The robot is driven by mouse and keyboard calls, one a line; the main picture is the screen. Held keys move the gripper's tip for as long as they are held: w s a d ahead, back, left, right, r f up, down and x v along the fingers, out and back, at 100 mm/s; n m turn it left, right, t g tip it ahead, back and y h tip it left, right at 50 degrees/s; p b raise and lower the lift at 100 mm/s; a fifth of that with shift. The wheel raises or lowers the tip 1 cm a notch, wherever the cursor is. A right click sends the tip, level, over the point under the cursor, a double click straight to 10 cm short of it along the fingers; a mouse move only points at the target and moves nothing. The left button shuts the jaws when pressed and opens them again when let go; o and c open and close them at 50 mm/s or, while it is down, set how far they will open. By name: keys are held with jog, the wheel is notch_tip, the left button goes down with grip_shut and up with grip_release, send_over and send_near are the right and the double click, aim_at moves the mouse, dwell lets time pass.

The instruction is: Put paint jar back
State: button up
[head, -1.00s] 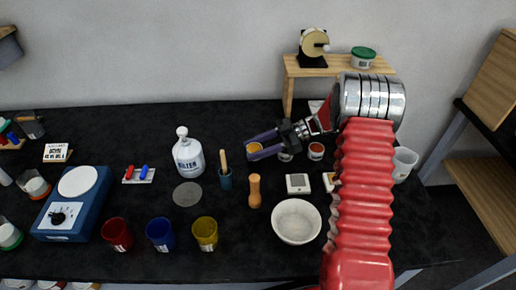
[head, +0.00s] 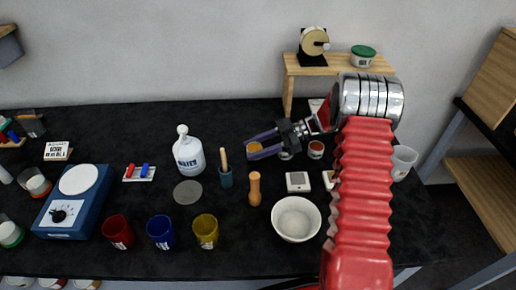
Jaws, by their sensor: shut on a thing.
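My gripper (head: 264,146) reaches left from my red arm, over the back middle of the black table. Its purple fingers are shut on a small paint jar (head: 254,147) with an orange-yellow top. Whether the jar touches the table or hangs just above it, I cannot tell. Another small jar with a red-orange top (head: 316,148) stands to the right, below the wooden shelf. A pale jar (head: 286,155) beside it is partly hidden by my gripper.
A white bottle (head: 188,152) and a pot with a brush (head: 226,175) stand left of my gripper. A wooden shelf (head: 340,68) bears a tape dispenser-like device and a green-lidded tub (head: 362,56). A white bowl (head: 296,219) and coloured cups (head: 205,231) are in front.

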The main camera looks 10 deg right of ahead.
aim_at(261, 147)
jog(key=shift+s+a+f, duration=0.1)
jog(key=shift+s+f, duration=0.15)
jog(key=shift+f, duration=0.6)
jog(key=o, duration=1.2)
jog(key=shift+o, duration=0.2)
jog(key=shift+d+r, duration=0.1)
jog(key=shift+d, duration=0.1)
jog(key=v, duration=0.7)
jog(key=shift+w+a+r, duration=0.2)
jog(key=shift+w+r, duration=0.15)
jog(key=shift+d+r, duration=0.4)
jog(key=shift+d, duration=0.15)
jog(key=shift+s, duration=0.1)
jog(key=shift+r, duration=0.1)
